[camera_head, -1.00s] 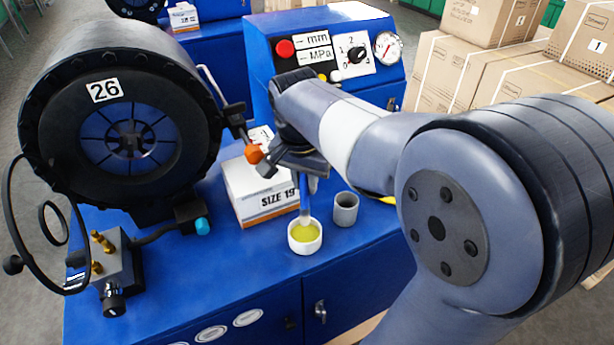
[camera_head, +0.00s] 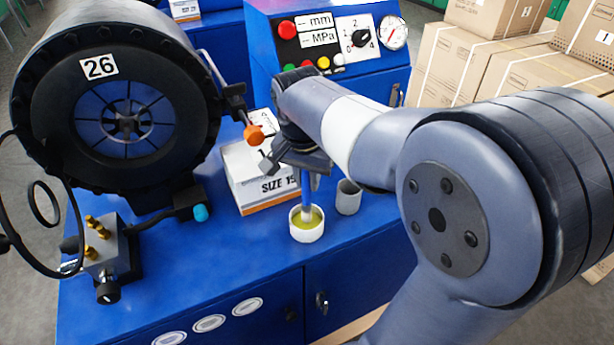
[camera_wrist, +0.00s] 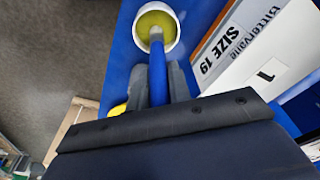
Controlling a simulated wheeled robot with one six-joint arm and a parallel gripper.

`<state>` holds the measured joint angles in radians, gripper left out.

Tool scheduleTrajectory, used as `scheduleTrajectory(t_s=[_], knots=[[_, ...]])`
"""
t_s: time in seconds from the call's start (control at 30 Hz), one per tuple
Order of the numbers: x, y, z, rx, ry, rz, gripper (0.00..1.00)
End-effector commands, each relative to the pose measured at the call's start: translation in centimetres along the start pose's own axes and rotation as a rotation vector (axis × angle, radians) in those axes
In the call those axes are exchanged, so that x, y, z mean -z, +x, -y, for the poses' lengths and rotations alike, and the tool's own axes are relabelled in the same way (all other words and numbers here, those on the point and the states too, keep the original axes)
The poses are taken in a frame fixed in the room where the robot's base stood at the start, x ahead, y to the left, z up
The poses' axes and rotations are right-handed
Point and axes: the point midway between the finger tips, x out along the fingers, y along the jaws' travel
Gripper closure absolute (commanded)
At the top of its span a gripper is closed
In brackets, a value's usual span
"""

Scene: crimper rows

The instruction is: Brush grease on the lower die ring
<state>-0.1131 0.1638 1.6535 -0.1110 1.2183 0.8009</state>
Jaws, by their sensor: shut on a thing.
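My gripper (camera_head: 303,172) is shut on a brush with a blue handle (camera_head: 306,190), held upright over the blue bench. The brush's pale tip is inside a small white cup of yellow-green grease (camera_head: 307,232). In the wrist view the blue handle (camera_wrist: 158,80) leads from my gripper (camera_wrist: 158,95) to the cup (camera_wrist: 173,48). The crimper numbered 26 (camera_head: 100,67) stands at the left. Its round opening (camera_head: 125,118) shows blue die segments in a ring, dark at the centre. The opening is apart from the brush.
A grey cup (camera_head: 348,197) stands right of the grease cup. A SIZE 19 box (camera_head: 240,165) and an orange knob (camera_head: 253,135) lie between the crimper and my gripper. A valve block with brass fittings (camera_head: 105,250) sits at the left. The bench front (camera_head: 250,270) is clear.

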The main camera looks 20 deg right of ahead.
Motion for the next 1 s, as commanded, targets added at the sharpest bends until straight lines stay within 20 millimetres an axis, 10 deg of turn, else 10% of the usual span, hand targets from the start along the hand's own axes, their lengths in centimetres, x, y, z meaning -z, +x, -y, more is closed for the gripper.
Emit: scheduleTrajectory(t_s=[1.0], knots=[[-0.1, 1.0, 0.0, 0.0, 0.0, 0.0, 1.0]])
